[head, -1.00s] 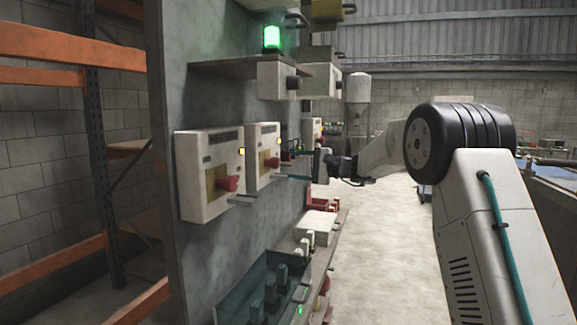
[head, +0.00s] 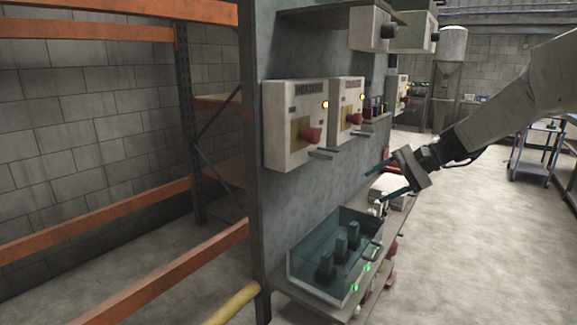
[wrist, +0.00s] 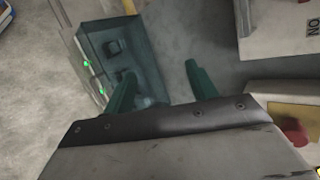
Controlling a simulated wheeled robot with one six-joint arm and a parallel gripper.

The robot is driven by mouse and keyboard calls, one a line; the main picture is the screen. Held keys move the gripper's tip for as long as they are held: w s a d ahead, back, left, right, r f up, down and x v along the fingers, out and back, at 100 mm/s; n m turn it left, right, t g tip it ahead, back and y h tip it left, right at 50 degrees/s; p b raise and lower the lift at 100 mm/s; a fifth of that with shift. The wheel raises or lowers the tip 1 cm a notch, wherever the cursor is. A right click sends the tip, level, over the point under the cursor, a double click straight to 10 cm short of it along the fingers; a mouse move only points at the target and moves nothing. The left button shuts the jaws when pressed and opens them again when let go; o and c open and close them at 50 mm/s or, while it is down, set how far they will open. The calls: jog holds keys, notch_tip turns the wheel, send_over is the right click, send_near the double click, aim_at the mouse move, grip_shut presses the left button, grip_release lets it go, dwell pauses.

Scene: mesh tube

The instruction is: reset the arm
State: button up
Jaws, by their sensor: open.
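My gripper (head: 378,184) is open, with its teal fingers apart and nothing between them. In the head view it hangs to the right of the grey panel, lower than the two switch boxes and above the right end of the shelf. My arm reaches in from the upper right. In the wrist view the gripper (wrist: 158,70) shows two spread teal fingers, with a teal bin (wrist: 120,50) beyond the left one.
Two white boxes with red knobs, a near one (head: 296,125) and a farther one (head: 347,112), stick out from the panel. The teal bin (head: 335,255) sits on the shelf below. An orange rack (head: 120,205) stands left.

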jog(key=s+d+f+n+g+h, duration=0.1)
jog(key=s+n+h, duration=0.2)
jog(key=s, duration=1.7)
jog(key=s+d+f+n+h, duration=0.1)
jog(key=s+n+h, duration=0.3)
jog(key=s, duration=1.6)
jog(key=shift+d+f+g+h, duration=0.2)
jog(key=shift+d+g+h, duration=0.2)
jog(key=shift+h, duration=1.2)
